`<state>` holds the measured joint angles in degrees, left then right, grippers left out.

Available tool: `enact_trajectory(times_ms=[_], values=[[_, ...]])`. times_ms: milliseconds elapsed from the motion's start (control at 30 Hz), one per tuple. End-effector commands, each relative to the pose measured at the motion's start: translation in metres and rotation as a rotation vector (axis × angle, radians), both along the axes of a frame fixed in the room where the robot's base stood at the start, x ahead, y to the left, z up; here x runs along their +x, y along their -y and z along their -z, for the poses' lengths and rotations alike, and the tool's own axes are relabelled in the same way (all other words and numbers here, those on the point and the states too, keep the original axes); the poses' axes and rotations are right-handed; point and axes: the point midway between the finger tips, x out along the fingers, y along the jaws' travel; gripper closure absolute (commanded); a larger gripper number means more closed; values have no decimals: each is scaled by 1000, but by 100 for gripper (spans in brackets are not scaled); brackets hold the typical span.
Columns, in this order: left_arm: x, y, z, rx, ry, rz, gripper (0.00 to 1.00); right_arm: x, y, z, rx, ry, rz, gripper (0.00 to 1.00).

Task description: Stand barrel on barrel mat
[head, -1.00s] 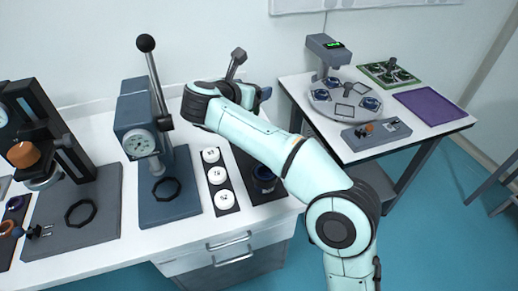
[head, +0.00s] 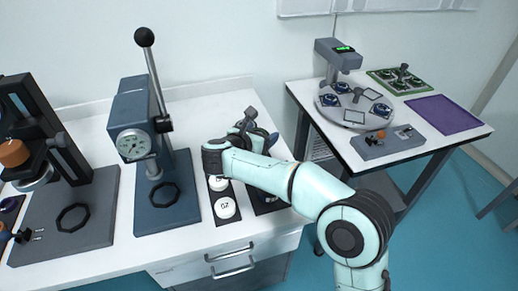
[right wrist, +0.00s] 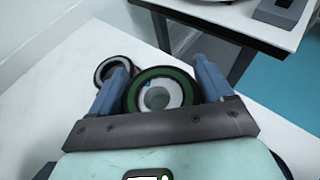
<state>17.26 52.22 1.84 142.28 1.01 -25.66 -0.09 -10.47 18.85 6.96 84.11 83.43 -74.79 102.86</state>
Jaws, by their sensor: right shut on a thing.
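My right gripper (head: 252,130) is low over the back right part of the white bench, partly hidden by its own wrist. In the right wrist view its blue fingers (right wrist: 160,88) are shut on the barrel (right wrist: 159,92), a round piece with a green and black rim and a pale glassy centre, seen end-on. A second dark-rimmed round piece (right wrist: 112,72) is just outside the left finger. A dark mat (head: 268,204) shows under my right forearm; I take it for the barrel mat, and most of it is hidden. My left gripper is not in view.
A strip with white round caps (head: 224,207) lies left of my arm. A blue lever press (head: 150,165) and a dark stand (head: 75,200) are farther left. A second table (head: 440,108) with instruments and a purple mat stands at the right.

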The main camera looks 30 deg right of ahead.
Motion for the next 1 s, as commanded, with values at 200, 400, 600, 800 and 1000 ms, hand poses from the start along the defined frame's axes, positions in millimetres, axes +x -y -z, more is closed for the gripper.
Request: enact_trajectory(times_ms=[200, 400, 600, 800, 1000], values=[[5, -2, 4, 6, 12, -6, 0, 0, 0, 15, -2, 1, 0, 56], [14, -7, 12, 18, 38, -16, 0, 0, 0, 46, -2, -1, 0, 56], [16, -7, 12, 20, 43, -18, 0, 0, 0, 48, -1, 3, 0, 56], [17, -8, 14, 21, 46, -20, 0, 0, 0, 50, -1, 2, -1, 56], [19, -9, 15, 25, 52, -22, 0, 0, 0, 51, -1, 1, 0, 0]])
